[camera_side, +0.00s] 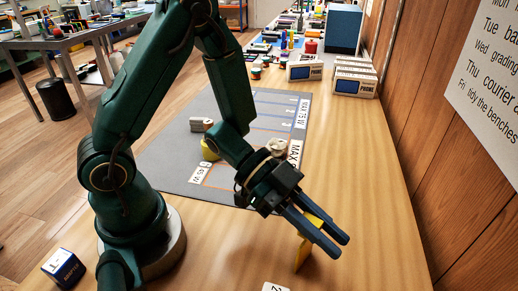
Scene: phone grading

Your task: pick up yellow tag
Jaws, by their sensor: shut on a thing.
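The yellow tag (302,252) is a thin, flat yellow piece at the lower right of the side view. My gripper (332,242) is shut on it, with the two dark blue-grey fingers on either side. Part of the tag shows above the fingers and part hangs below them. The fingers hide its middle. I cannot tell whether its lower edge touches the wooden table (380,190).
A grey mat (170,165) with printed labels lies behind my gripper, holding small objects. White boxes (353,80) stand farther back, near the wooden wall. A blue box (63,268) sits front left. A white card (275,287) lies at the front edge. The table's right side is clear.

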